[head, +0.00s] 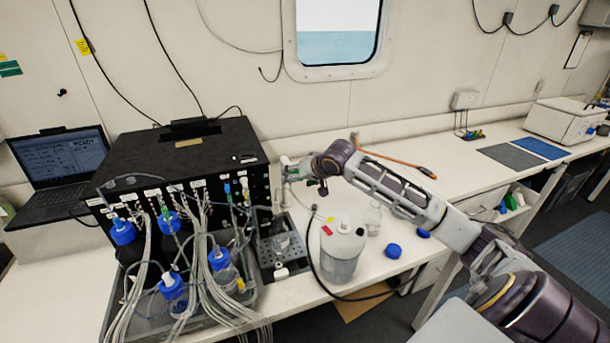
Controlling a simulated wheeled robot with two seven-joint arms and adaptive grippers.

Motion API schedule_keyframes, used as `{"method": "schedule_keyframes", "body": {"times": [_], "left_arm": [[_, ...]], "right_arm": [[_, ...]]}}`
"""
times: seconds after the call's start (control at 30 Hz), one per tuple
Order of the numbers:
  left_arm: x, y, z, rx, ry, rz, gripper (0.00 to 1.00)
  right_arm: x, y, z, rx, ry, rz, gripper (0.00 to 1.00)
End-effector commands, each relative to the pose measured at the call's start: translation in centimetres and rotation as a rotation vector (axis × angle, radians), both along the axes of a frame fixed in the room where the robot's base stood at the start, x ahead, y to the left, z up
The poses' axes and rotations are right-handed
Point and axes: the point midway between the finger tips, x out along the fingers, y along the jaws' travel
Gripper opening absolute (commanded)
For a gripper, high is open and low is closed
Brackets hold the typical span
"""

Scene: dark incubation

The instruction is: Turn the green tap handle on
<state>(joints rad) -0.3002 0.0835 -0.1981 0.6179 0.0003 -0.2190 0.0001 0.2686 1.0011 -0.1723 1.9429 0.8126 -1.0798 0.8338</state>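A black instrument box (190,155) stands on the bench with a row of labelled fittings and tubes along its front. A small green part (245,190) shows near the right end of that row; it is too small to tell for sure that it is the green tap handle, or which way it is turned. My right gripper (291,172) is beside the right end of the box, at the end of the arm from the right. Its fingers are too small to tell whether they are open or touching anything. My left gripper is not in view.
Blue-capped bottles (172,285) and many hanging tubes crowd the area before the box. A white jug (341,252) stands below my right forearm. A laptop (62,165) is at the left. Blue caps (393,250) lie on the bench, which is mostly clear farther right.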

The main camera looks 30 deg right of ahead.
Motion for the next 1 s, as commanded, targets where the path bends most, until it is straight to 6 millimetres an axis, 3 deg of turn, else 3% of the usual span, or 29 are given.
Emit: {"method": "schedule_keyframes", "body": {"times": [1.0], "left_arm": [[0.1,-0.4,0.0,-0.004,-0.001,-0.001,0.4]], "right_arm": [[-5.7,-0.5,4.9,0.001,0.002,-0.001,0.71]]}}
